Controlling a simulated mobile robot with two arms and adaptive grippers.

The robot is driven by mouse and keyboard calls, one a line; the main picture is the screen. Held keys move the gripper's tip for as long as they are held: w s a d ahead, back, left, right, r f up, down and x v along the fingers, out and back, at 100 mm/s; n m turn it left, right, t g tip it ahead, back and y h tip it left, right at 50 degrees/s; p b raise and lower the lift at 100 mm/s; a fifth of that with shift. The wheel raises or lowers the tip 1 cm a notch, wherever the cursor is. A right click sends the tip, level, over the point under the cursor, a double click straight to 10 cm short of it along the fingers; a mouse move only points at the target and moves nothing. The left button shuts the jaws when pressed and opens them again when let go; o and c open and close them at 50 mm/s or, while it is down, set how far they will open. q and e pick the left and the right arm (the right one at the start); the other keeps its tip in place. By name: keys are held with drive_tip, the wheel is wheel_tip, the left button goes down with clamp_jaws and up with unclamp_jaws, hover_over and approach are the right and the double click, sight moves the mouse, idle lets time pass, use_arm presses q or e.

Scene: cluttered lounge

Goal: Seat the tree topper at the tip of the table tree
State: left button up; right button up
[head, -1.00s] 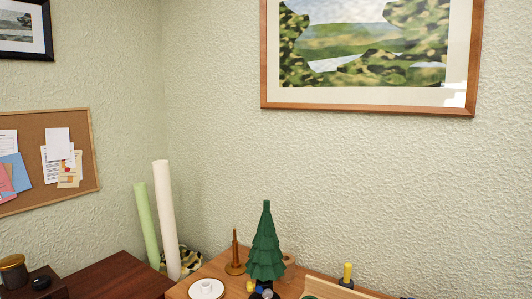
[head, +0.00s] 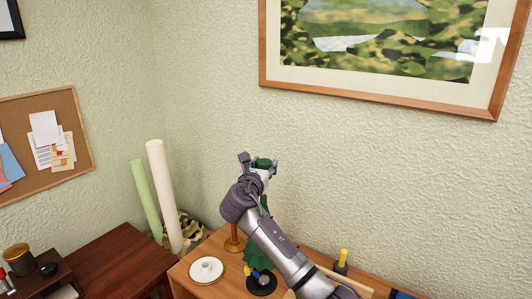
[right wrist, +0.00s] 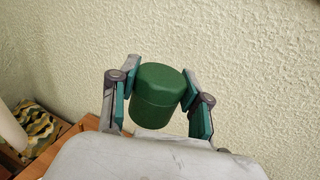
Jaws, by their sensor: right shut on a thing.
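The table tree (head: 257,259) is dark green and stands on the wooden table, largely hidden behind my right arm in the head view. My right gripper (head: 260,168) is above the tree and shut on a dark green, rounded cylinder, which I take for the tree topper (head: 264,162). In the right wrist view the topper (right wrist: 158,95) sits between the two fingers of the gripper (right wrist: 160,98), slightly tilted in the picture. Whether its underside touches the tree tip is hidden. My left gripper is not in view.
A white saucer with a cup (head: 206,270) and a brown-gold stand (head: 234,240) are left of the tree. A yellow-topped object (head: 342,260) is to its right. Two tall rolls (head: 163,195) stand beyond the table's left edge. The wall is behind.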

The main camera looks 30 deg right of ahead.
drive_tip(key=shift+r, duration=0.2)
drive_tip(key=shift+a+r, duration=0.1)
drive_tip(key=shift+r+p, duration=0.15)
drive_tip(key=shift+p, duration=0.55)
drive_tip(key=shift+f+b, duration=1.4)
drive_tip(key=shift+f, duration=1.7)
drive_tip(key=shift+p, duration=0.5)
drive_tip(key=shift+r+p, duration=0.1)
drive_tip(key=shift+p, duration=0.45)
